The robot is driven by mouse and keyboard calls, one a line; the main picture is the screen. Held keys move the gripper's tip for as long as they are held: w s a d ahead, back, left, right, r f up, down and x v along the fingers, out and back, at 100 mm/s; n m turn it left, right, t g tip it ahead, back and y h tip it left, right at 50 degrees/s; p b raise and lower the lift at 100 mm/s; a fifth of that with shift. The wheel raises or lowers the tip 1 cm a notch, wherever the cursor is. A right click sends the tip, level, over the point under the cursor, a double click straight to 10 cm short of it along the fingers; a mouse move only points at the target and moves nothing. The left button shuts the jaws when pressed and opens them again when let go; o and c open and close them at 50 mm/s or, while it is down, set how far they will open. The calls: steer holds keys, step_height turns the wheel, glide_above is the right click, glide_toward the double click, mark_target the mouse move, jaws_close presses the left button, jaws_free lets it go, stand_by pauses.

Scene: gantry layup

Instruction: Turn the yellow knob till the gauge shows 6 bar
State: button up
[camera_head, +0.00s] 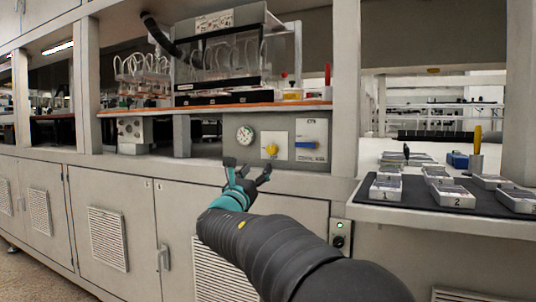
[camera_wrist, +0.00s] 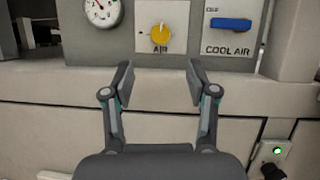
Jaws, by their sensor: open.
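The yellow knob (camera_head: 271,150) sits on a white plate in a grey panel under the orange-edged shelf. In the wrist view the knob (camera_wrist: 160,35) is above and between my fingers, with "AIR" lettered below it. The round gauge (camera_head: 245,135) is left of the knob. It also shows in the wrist view (camera_wrist: 103,11), cut by the top edge; its red needle is visible but the reading is too small to tell. My gripper (camera_head: 247,168) is open and empty, below and in front of the panel, apart from the knob. It also shows in the wrist view (camera_wrist: 158,78).
A blue handle (camera_head: 305,145) marked "COOL AIR" is right of the knob. A tray shelf (camera_head: 400,207) with several numbered blocks stands at the right. A switch box with a green light (camera_head: 340,228) is below. Cabinet doors (camera_head: 110,215) fill the lower front.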

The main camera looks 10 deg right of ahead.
mark_target(270, 150)
steer(key=p+x, duration=0.1)
steer(key=x, duration=0.9)
steer(key=shift+w+d, duration=0.1)
steer(key=shift+w, duration=0.1)
jaws_close()
